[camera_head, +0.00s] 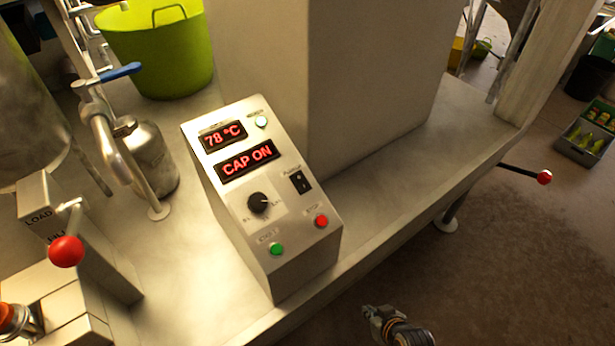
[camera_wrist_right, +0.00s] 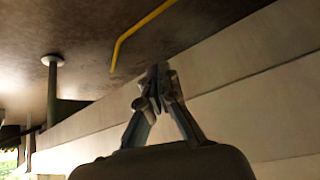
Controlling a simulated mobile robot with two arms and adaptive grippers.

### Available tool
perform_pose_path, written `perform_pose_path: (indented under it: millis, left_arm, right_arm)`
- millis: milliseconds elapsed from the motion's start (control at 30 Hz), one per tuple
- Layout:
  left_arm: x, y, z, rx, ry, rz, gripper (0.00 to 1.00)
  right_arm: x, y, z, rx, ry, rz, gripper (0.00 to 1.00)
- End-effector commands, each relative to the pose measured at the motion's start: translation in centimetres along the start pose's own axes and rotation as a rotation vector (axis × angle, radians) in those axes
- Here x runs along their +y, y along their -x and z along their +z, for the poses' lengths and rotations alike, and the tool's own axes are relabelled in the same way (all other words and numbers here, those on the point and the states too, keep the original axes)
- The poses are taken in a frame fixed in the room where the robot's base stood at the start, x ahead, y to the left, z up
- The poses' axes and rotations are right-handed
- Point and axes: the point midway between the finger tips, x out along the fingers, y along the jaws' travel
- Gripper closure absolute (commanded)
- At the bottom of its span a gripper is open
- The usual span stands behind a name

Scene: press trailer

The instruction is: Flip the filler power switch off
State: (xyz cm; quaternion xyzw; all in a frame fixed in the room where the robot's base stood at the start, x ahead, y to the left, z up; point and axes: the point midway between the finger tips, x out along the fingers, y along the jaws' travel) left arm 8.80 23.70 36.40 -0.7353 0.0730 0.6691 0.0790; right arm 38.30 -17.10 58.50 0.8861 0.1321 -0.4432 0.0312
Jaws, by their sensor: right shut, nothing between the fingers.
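The filler control panel (camera_head: 230,200) is a sloped metal box on the metal bench. Its power switch (camera_head: 299,181) is a small black rocker at the right of the panel, beside a black knob (camera_head: 258,202). Which way the rocker is tipped is too small to tell. The displays read 78 °C and CAP ON. My right gripper (camera_head: 372,315) is below and to the right of the panel, past the bench's front edge and apart from the switch. In the right wrist view the right gripper (camera_wrist_right: 157,75) is shut and empty. My left gripper is not in view.
A green button (camera_head: 277,249) and a red button (camera_head: 321,221) sit low on the panel. A red-knobbed lever (camera_head: 66,251) stands at the left, and another red knob (camera_head: 544,177) sticks out at the right. A lime tub (camera_head: 160,50) stands behind. Floor in front is clear.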

Motion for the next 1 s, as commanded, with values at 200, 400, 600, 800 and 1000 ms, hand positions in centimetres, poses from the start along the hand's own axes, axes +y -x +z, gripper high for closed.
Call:
perform_pose_path:
  millis: [200, 400, 600, 800, 1000]
  left_arm:
    - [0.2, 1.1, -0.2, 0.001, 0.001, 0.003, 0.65]
    - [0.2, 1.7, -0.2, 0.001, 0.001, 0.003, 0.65]
    - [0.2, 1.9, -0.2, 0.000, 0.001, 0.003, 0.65]
    - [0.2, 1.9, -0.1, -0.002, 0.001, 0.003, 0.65]
    - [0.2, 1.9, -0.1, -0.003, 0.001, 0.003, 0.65]
  right_arm:
    - [-3.4, 10.1, -15.2, 0.254, 0.076, -0.100, 1.00]
    - [-7.3, 20.8, -25.2, 0.521, 0.172, -0.205, 1.00]
    - [-10.0, 27.8, -29.6, 0.694, 0.237, -0.274, 1.00]
    - [-10.5, 29.1, -30.3, 0.726, 0.248, -0.287, 1.00]
    - [-10.4, 29.0, -30.3, 0.726, 0.247, -0.286, 1.00]
